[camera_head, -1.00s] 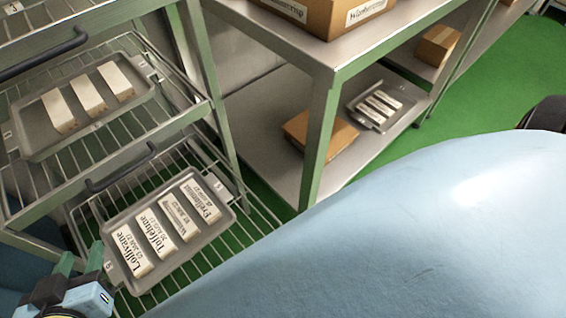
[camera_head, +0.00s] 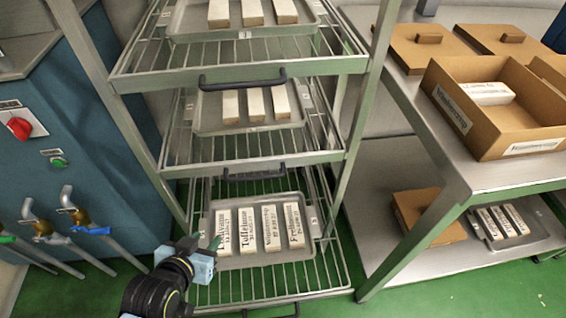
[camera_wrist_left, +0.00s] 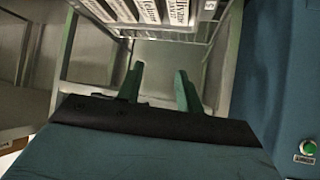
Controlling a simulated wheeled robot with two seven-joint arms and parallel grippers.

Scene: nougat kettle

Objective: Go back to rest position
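My left gripper (camera_head: 208,249) is in front of the wire rack, at the left end of the lowest visible tray (camera_head: 262,262). I cannot tell in the head view whether it touches the tray. In the left wrist view its two green fingers (camera_wrist_left: 160,88) stand apart with nothing between them. The tray holds several labelled white bars (camera_head: 271,228); their lower ends also show at the top of the left wrist view (camera_wrist_left: 148,10). My right gripper is not in view.
The rack (camera_head: 340,140) has more trays above (camera_head: 208,117). A blue machine with a red knob (camera_head: 20,128) and taps (camera_head: 75,215) stands left. At right, a steel table (camera_head: 470,180) bears an open cardboard box (camera_head: 490,140).

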